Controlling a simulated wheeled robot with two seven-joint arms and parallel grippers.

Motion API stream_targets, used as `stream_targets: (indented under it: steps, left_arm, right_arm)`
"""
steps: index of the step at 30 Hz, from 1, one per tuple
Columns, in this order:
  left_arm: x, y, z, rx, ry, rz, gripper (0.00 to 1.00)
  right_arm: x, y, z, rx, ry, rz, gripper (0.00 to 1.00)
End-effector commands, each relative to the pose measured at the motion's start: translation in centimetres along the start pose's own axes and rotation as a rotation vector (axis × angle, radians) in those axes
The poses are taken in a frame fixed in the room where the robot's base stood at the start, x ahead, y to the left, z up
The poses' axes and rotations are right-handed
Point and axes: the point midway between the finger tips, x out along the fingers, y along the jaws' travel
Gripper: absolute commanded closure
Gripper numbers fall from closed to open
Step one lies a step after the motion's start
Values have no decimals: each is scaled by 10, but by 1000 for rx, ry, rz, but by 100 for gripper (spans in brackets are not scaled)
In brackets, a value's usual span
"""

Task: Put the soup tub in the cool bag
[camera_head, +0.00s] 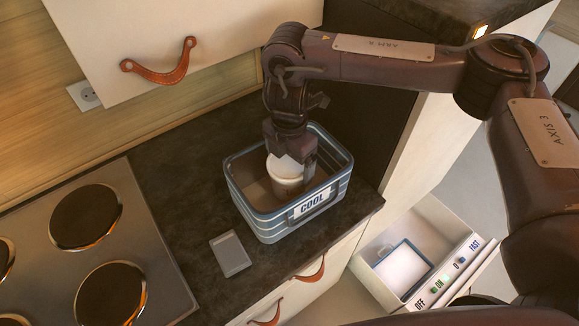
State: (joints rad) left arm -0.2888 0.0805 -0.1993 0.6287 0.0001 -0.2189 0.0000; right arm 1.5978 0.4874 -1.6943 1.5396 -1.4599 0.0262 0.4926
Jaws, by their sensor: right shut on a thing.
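The cool bag (240,203) is a blue-grey, open-topped box with a white COOL label (315,202), standing on the dark counter. The soup tub (286,176) has a pale lid and a brownish body. My right gripper (289,160) reaches down from above and is shut on the tub. The tub is within the bag's opening, upright or nearly so. I cannot tell whether its base touches the bag's floor. My left gripper is not in view.
A hob with several round plates (86,217) is at the left. A small grey flat box (230,253) lies on the counter in front of the bag. A cabinet with a leather pull (160,66) hangs above. An open drawer (402,268) is at the lower right.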

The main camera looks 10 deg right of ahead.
Motion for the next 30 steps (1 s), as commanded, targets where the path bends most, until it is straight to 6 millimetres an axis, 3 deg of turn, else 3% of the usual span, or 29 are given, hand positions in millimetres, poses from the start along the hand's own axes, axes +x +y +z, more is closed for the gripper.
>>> stream_targets:
  steps: [6, 17, 18, 20, 30]
  left_arm:
    - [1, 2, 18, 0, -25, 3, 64]
    - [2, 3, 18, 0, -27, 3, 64]
    - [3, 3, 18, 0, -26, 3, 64]
    - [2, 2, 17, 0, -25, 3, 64]
    - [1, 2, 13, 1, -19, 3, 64]
  right_arm:
    - [25, 0, 0, 1, 2, -1, 50]
    - [29, 0, 0, 0, 1, 0, 50]
    - [30, 0, 0, 0, 1, -2, 8]
    - [30, 0, 0, 0, 1, -2, 0]
    - [22, 0, 1, 0, -2, 1, 0]
